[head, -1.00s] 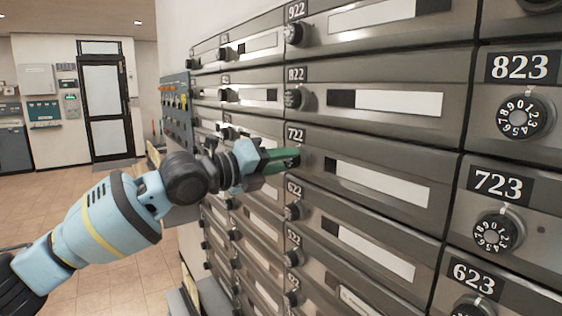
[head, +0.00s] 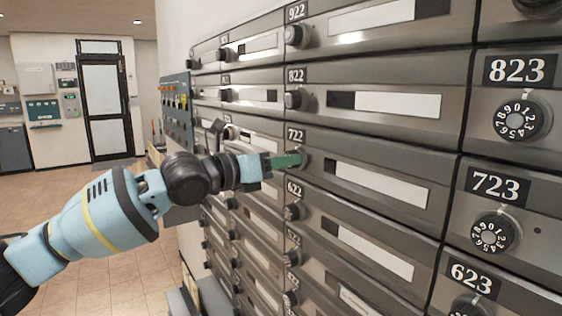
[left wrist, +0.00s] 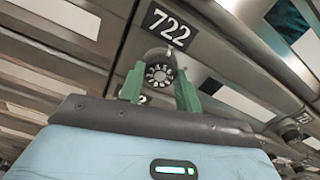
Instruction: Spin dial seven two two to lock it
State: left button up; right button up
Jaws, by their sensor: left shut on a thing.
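The dial of mailbox 722 (head: 302,159) is a dark round knob just under the number plate 722 (head: 296,134) in the head view. My left gripper (head: 297,160) reaches it from the left, with its green fingers pointing at the door. In the left wrist view the numbered dial face (left wrist: 160,75) sits between the two green fingertips of my left gripper (left wrist: 160,80), one on each side. The gripper is shut on the dial. The wrist looks rolled, as the plate 722 appears tilted in the wrist view. My right gripper is not in view.
Other mailbox dials sit close by: 822 (head: 296,99) above, 622 (head: 293,211) below and 723 (head: 492,234) to the right. A blue-grey panel (head: 175,105) stands behind my arm. Open tiled floor (head: 110,265) lies at the left.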

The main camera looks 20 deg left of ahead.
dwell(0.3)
pick_arm(q)
jog(key=o, duration=1)
jog(key=shift+s+a, duration=0.1)
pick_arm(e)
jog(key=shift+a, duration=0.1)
pick_arm(q)
jog(key=v, duration=0.7)
jog(key=shift+s+a+b, duration=0.15)
jog(key=shift+s+b, duration=0.1)
jog(key=shift+b, duration=0.05)
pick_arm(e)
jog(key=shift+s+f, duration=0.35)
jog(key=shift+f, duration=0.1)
